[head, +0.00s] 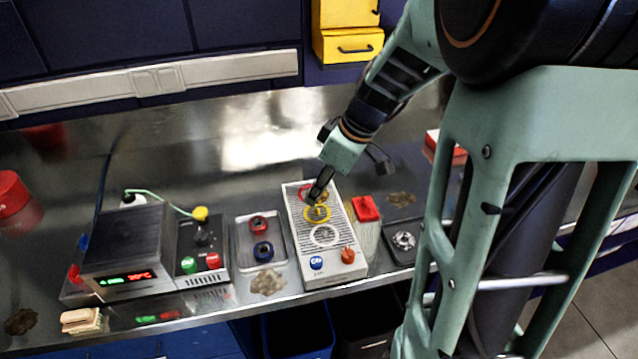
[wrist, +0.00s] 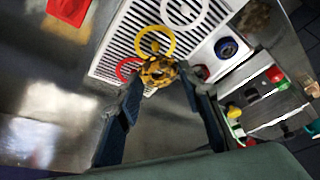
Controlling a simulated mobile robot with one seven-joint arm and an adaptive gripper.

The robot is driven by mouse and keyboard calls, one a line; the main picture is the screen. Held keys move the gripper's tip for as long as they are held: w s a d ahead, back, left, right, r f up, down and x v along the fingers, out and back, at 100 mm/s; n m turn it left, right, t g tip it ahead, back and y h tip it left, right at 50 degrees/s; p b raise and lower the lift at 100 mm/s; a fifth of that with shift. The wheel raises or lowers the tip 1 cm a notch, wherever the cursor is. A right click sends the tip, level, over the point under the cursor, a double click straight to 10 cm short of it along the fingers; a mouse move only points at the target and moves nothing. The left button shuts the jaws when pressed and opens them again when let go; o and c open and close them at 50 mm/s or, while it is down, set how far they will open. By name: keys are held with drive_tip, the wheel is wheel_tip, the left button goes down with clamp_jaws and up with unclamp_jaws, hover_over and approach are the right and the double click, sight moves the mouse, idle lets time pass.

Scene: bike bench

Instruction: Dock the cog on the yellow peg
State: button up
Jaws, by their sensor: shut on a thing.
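A mottled yellow-and-black cog (wrist: 158,72) sits between the fingertips of my gripper (wrist: 159,80) in the wrist view. My gripper (head: 318,191) is shut on it, above the white slotted panel (head: 337,266), near the red ring (head: 304,190). The yellow ring (head: 316,213) with the yellow peg (wrist: 154,46) inside it lies just beyond the cog in the wrist view. The cog appears off to one side of the peg, between the red and yellow rings. Its height above the panel is hard to tell. In the head view the fingers mostly hide the cog.
A white ring (head: 324,236), a blue button (head: 316,263) and an orange knob (head: 348,255) are on the panel. A tray (head: 244,262) with a red and a dark blue part stands left. A red block (head: 365,208) and a metal disc (head: 403,241) lie right.

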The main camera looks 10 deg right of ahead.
sight(319, 211)
drive_tip(key=shift+f+b, duration=0.9)
drive_tip(key=shift+f, duration=1.1)
drive_tip(key=shift+b, duration=0.75)
drive_tip(key=shift+f+b, duration=0.6)
drive_tip(key=shift+b, duration=0.1)
drive_tip(key=o, duration=0.9)
drive_tip(key=p+v, duration=0.5)
drive_tip(key=v, duration=0.6)
drive_tip(key=shift+a, duration=0.1)
